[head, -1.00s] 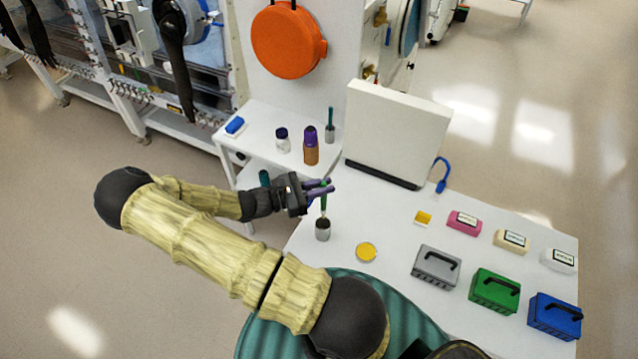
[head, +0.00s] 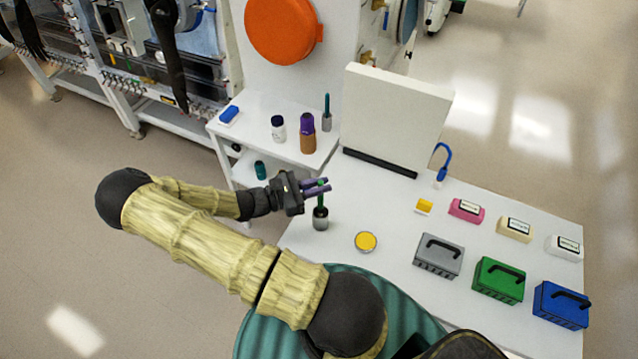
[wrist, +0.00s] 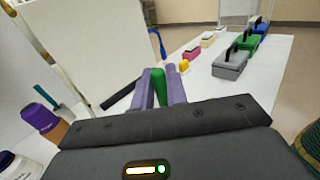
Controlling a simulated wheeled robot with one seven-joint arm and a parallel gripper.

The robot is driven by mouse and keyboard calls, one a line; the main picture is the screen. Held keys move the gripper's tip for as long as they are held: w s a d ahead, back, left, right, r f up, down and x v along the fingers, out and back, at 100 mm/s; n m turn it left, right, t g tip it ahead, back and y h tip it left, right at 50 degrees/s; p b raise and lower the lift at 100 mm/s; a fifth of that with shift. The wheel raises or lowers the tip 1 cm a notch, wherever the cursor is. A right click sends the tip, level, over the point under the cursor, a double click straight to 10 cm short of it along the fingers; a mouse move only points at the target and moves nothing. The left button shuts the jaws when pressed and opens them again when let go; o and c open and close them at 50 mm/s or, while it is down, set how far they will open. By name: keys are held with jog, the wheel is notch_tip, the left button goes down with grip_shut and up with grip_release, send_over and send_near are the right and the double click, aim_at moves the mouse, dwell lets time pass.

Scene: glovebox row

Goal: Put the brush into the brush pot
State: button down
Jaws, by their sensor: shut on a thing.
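The brush (head: 320,200) has a green handle and stands nearly upright. My gripper (head: 317,187) has purple fingers and is shut on the upper handle. In the wrist view the green handle (wrist: 158,88) sits between the two purple fingers (wrist: 160,90). Directly below is a small grey metal brush pot (head: 320,223) on the white table. The brush's lower end is hidden, and it appears to be inside the pot's mouth. The wrist view does not show this pot.
A yellow round dish (head: 366,242) lies right of the pot. A white upright panel (head: 395,118) stands behind.

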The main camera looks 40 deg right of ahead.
jog(key=shift+f, duration=0.55)
jog(key=shift+s+d, duration=0.1)
jog(key=shift+f, duration=0.1)
jog(key=shift+f+b, duration=0.1)
jog(key=shift+b, duration=0.2)
jog(key=shift+f, duration=0.35)
